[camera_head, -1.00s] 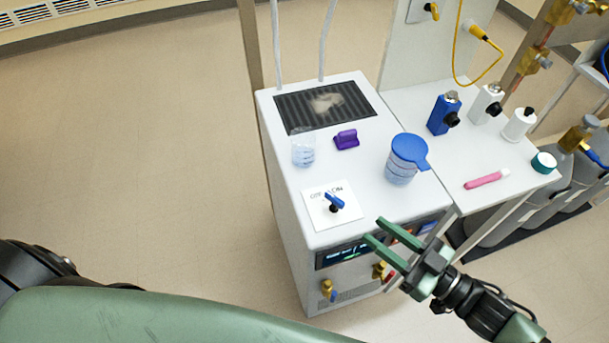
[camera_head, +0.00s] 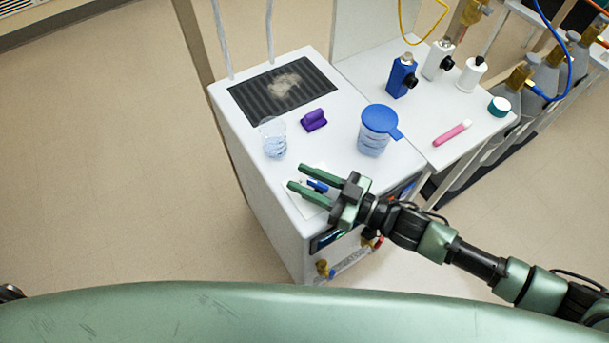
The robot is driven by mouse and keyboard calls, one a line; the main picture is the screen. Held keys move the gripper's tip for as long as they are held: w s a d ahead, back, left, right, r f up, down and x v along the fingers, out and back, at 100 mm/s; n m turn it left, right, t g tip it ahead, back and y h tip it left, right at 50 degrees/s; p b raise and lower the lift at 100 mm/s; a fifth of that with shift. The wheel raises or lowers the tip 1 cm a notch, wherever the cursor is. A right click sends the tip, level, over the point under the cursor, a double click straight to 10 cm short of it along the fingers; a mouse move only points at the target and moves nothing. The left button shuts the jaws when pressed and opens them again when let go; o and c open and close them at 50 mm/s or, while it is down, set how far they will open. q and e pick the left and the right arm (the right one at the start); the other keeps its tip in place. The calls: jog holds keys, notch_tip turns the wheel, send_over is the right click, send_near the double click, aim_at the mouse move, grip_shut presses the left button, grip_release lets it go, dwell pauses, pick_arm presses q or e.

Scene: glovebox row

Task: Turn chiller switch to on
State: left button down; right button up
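The chiller is a white box (camera_head: 262,215) with a dark grille on top. Its switch, a blue handle (camera_head: 317,186), sits on a white label plate (camera_head: 300,204) at the front of the chiller's top. My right gripper (camera_head: 297,176) is open, its green fingers pointing left over the plate. The blue handle shows between the two fingers; I cannot tell whether they touch it or hover above. The fingers hide most of the plate, its lettering and the lower part of the switch. My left gripper is out of view.
A clear beaker (camera_head: 273,138), a purple object (camera_head: 314,120) and a blue-lidded container (camera_head: 375,132) stand on the chiller near the switch. The side table holds a blue bottle (camera_head: 402,76), white bottles and a pink tube (camera_head: 452,133). Gas cylinders (camera_head: 545,72) stand at right.

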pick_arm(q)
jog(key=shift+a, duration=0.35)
pick_arm(e)
grip_shut()
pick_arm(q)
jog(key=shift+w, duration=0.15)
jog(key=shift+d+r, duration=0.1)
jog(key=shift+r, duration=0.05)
pick_arm(e)
jog(key=m+t+h+p, duration=0.1)
jog(key=m+t, duration=0.1)
jog(key=shift+w+t, duration=0.1)
jog(key=shift+t, duration=0.2)
jog(key=m+t+h, duration=0.1)
jog(key=m+t+h+p, duration=0.1)
jog(key=shift+w+d+t, duration=0.2)
jog(key=shift+w+t, duration=0.05)
jog(key=shift+t, duration=0.05)
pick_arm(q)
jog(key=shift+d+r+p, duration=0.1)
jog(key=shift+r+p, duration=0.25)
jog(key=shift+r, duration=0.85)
pick_arm(e)
jog(key=shift+w+d+m+t+h, duration=0.15)
jog(key=shift+m+t+h, duration=0.3)
jog(key=shift+h, duration=0.2)
jog(key=shift+w+d+m+t+h, duration=0.1)
jog(key=shift+m+t+h, duration=0.35)
jog(key=shift+h, duration=0.2)
